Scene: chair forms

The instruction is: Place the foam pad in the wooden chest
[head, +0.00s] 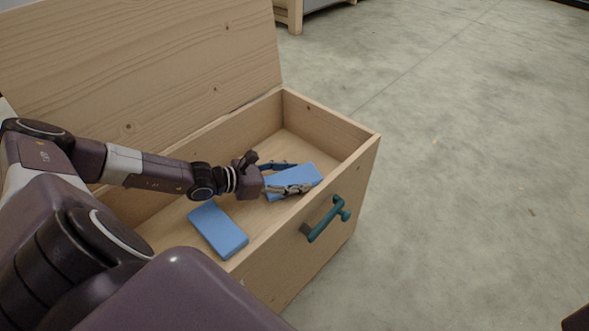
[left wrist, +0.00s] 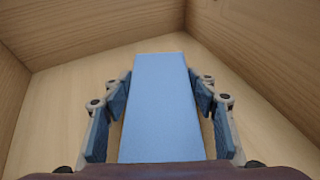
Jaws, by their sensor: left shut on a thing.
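The wooden chest (head: 370,142) stands open with its lid raised at the back. My left gripper (head: 287,178) is inside the chest, shut on a blue foam pad (head: 300,176). In the left wrist view, the held foam pad (left wrist: 160,105) lies lengthwise between the fingers, with the chest's floor and walls around it. I cannot tell whether it touches the floor. A second blue foam pad (head: 218,229) lies in the chest, nearer to me and left of the gripper. My right gripper is not in view.
A teal handle (head: 327,219) sticks out from the chest's right-hand outer side. The concrete floor (head: 470,200) to the right is clear. A piece of wooden furniture (head: 289,15) stands at the top.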

